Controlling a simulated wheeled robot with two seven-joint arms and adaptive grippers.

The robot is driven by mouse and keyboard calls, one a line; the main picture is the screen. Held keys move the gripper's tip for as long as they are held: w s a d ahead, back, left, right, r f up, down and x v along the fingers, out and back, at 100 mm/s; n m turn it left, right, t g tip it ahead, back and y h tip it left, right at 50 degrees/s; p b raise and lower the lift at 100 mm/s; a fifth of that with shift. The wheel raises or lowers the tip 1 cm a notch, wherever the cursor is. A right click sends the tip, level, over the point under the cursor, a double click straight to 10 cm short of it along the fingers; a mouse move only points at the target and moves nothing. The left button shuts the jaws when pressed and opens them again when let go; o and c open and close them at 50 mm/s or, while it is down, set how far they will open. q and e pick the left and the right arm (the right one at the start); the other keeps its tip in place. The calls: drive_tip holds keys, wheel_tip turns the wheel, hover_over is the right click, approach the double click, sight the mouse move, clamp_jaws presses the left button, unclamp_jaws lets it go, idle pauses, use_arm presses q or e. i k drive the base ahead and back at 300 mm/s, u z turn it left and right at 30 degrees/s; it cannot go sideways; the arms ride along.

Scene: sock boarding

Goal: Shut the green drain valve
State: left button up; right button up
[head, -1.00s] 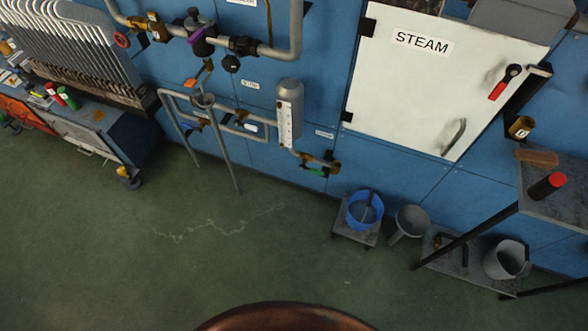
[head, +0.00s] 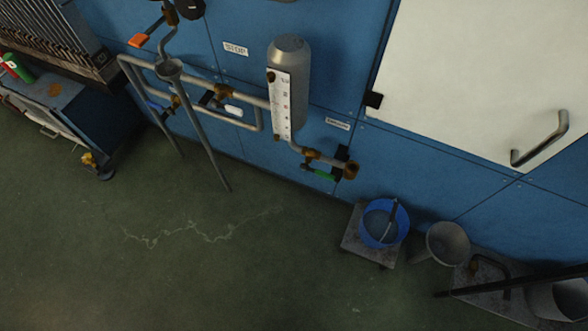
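The green drain valve handle (head: 319,174) is in the head view, low on the blue wall. It sits on a short brass pipe (head: 325,159) that leads from below the grey cylinder (head: 290,75) with a white scale to a brass outlet at the right. The handle appears to lie roughly along the pipe; its exact angle is hard to tell at this size. Neither of my grippers is in view.
A blue bucket (head: 380,226) stands on a low grey platform (head: 357,246) right of and below the valve. A grey funnel-shaped vessel (head: 446,243) and a dark rack stand further right. Pipes and a tall funnel stand (head: 205,135) are left. The green floor in front is clear.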

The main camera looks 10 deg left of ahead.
sight(304, 167)
drive_tip(key=u, duration=2.1)
drive_tip(key=i, duration=1.35)
drive_tip(key=z, duration=2.15)
